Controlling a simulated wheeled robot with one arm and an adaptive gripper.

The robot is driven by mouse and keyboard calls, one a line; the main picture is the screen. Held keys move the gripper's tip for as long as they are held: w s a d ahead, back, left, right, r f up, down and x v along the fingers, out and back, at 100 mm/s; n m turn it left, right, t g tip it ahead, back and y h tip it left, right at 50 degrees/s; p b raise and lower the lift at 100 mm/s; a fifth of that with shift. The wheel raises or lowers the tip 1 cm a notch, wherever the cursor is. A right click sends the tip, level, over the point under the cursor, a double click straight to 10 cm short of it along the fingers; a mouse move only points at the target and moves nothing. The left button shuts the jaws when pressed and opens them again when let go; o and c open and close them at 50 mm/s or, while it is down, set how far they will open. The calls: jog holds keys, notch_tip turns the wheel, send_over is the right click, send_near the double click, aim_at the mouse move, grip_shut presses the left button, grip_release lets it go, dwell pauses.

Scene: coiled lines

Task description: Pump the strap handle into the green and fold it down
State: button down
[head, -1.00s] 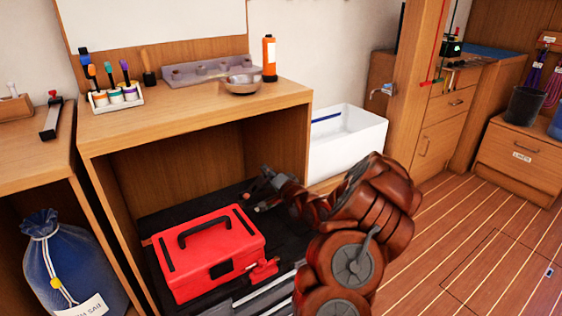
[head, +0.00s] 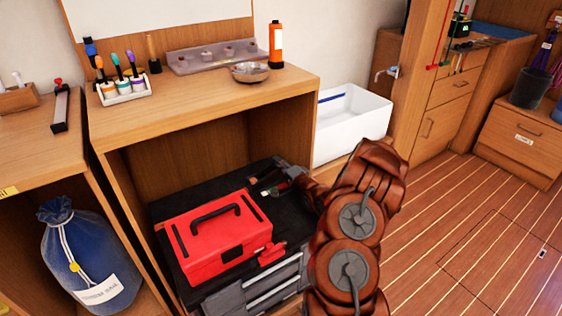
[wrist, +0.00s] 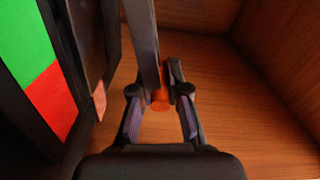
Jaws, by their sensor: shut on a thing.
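In the wrist view a dark flat bar (wrist: 143,40), which looks like the strap handle, runs down to an orange end (wrist: 158,101) between the fingers of my gripper (wrist: 159,112). The fingers are shut on it. A gauge panel with a green field (wrist: 25,40) above a red field (wrist: 52,103) stands at left, behind a dark upright. No pointer is clear on it. In the head view my gripper (head: 268,184) is low inside the open cabinet, behind and right of the red toolbox (head: 222,235); the handle is too small to make out there.
The toolbox sits on a black surface (head: 180,210) in the cabinet, with a small red part by its front right corner. The cabinet's wooden top (head: 200,105) is above my gripper. A white bin (head: 350,125) stands to the right. The floor at right is clear.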

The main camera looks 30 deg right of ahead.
jog(key=shift+f, duration=0.1)
jog(key=c, duration=1.2)
grip_release()
jog(key=shift+o, duration=0.2)
jog(key=shift+s+a, duration=0.1)
jog(key=shift+s, duration=5.9)
